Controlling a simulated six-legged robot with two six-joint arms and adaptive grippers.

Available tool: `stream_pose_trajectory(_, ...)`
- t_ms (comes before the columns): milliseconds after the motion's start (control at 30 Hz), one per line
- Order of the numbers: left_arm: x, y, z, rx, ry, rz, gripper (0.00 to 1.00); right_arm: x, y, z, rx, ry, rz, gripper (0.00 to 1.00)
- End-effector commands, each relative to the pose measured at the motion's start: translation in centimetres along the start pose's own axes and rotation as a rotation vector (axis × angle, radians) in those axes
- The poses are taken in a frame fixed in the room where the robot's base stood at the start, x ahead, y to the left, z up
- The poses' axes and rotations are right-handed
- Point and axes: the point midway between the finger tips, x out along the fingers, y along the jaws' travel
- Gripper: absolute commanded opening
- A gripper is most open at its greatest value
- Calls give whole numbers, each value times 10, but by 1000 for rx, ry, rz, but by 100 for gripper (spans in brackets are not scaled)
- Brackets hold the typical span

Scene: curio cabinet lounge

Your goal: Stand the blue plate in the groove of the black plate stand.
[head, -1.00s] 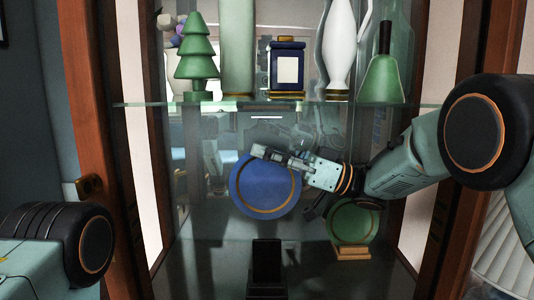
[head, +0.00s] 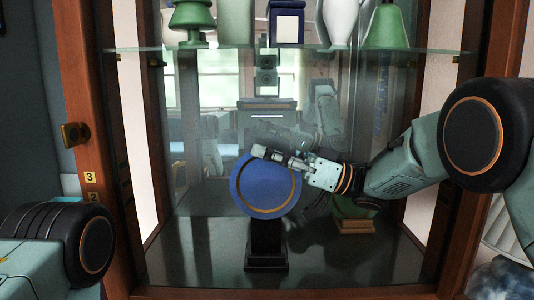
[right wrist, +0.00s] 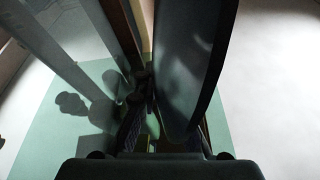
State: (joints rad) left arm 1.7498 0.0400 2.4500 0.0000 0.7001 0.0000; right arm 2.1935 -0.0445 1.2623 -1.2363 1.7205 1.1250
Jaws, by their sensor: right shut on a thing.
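The blue plate (head: 262,205), with a thin gold ring, is upright and faces the head view. My right gripper (head: 272,155) is shut on its upper edge. The black plate stand (head: 266,240) is on the cabinet floor, directly below the plate in the picture. The plate's lower edge overlaps the stand's top, and its groove is hidden. I cannot tell whether they touch or the plate is in front. In the right wrist view, the plate (right wrist: 195,65) is a large, dark, nearly edge-on shape between the fingers. My left gripper is out of view.
A green plate on a gold stand (head: 354,226) is close on the right, partly behind my right gripper. A glass shelf (head: 290,50) with several ornaments crosses above. Wooden cabinet posts (head: 95,140) bound the opening. The floor left of the black stand is clear.

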Motion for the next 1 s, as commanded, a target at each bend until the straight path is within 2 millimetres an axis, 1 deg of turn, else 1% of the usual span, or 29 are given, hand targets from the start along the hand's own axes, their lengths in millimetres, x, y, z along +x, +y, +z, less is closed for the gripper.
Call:
stream_pose_trajectory(200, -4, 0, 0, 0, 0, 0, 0, 0, -1, -3, -30, -2, 1, 0)
stream_pose_trajectory(633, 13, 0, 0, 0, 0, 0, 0, -13, -2, 36, -27, -2, 0, 0)
stream_pose_trajectory(800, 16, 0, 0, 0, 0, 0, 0, -16, -2, 44, -28, -3, 0, 0)
stream_pose_trajectory(1000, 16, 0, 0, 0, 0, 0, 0, -17, -3, 46, -28, -2, 0, 0)
